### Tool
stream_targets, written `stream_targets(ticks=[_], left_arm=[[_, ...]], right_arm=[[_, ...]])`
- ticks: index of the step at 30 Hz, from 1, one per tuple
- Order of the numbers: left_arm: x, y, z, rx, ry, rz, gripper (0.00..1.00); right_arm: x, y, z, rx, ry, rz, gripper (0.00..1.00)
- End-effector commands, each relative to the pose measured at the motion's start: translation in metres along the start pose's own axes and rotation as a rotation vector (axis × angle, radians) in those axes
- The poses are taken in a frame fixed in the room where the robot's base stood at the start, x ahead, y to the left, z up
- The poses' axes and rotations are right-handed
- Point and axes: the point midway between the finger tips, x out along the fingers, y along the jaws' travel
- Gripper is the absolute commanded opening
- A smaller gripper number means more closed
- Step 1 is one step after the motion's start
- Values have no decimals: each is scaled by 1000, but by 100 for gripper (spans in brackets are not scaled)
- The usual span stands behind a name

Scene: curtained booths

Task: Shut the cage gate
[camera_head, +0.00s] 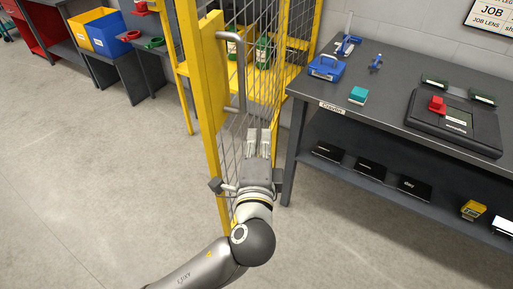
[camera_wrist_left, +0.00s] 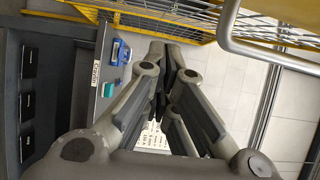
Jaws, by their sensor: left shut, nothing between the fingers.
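The cage gate has a yellow frame (camera_head: 207,95) and wire mesh, and stands out into the room, seen nearly edge-on in the head view. Its grey bar handle (camera_head: 240,72) is on the mesh side by the frame; the handle also shows at the upper right of the left wrist view (camera_wrist_left: 262,52). My left gripper (camera_head: 259,134) is shut and empty, beside the mesh and below the handle, apart from the handle. Its closed fingers (camera_wrist_left: 164,48) fill the middle of the left wrist view. My right gripper is not in view.
A dark workbench (camera_head: 395,85) with a blue box (camera_head: 327,67), a teal block (camera_head: 358,95) and a black device (camera_head: 455,122) stands close right of my left gripper. Yellow and blue bins (camera_head: 110,34) are at the back left. The floor (camera_head: 90,180) left of the gate is clear.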

Motion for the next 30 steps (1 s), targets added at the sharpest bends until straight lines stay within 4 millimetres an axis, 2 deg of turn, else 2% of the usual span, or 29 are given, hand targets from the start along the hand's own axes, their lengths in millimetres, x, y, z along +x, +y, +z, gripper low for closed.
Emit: stream_targets(ticks=[1, 5, 9, 15, 30], left_arm=[[13, -4, 1, 3, -2, -2, 0], [37, -3, 0, 2, -1, -1, 0], [38, -2, 22, 2, -1, 1, 0], [42, 0, 36, 1, 0, 1, 0], [42, 1, 40, -1, 2, 1, 0]], right_arm=[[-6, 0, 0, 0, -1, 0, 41], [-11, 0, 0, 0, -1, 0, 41], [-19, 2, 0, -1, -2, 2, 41], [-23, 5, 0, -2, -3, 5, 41], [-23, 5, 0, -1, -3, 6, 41]])
